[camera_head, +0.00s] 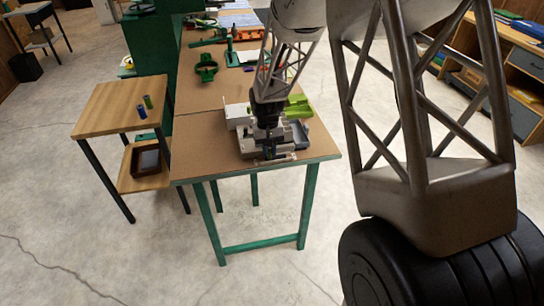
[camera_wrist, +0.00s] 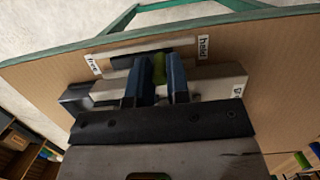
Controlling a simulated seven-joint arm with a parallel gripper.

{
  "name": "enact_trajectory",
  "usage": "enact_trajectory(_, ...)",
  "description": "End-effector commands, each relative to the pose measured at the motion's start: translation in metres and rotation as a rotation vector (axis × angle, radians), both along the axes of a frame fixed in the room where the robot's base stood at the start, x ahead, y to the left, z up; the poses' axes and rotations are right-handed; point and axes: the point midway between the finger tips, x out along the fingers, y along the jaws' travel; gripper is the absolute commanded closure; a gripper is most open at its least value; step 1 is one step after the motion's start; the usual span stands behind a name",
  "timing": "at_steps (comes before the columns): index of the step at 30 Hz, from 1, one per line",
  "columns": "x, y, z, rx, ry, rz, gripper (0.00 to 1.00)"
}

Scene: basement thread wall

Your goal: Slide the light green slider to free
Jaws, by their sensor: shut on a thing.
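In the wrist view, the light green slider (camera_wrist: 159,68) stands in a dark slot (camera_wrist: 122,62) of a pale plate. A "free" label (camera_wrist: 93,65) is at the slot's left end and a "held" label (camera_wrist: 203,48) at its right end. The slider is between them, a little nearer "held". My gripper (camera_wrist: 160,75) is shut on the slider, one blue finger on each side. In the head view my gripper (camera_head: 268,131) is over the grey device near the table's front edge; the slider itself is hidden there.
The brown table (camera_head: 205,140) is clear left of the device. A bright green part (camera_head: 298,106) sits behind my gripper. A wooden side table (camera_head: 115,105) with small cylinders is at the left.

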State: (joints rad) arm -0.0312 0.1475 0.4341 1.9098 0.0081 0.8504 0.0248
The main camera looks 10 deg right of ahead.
Motion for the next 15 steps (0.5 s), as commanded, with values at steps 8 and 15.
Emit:
enact_trajectory(8, 0.000, -0.012, 0.001, 0.000, -0.001, -0.001, 0.99)
enact_trajectory(15, 0.000, -0.016, 0.001, 0.000, -0.001, -0.001, 0.99)
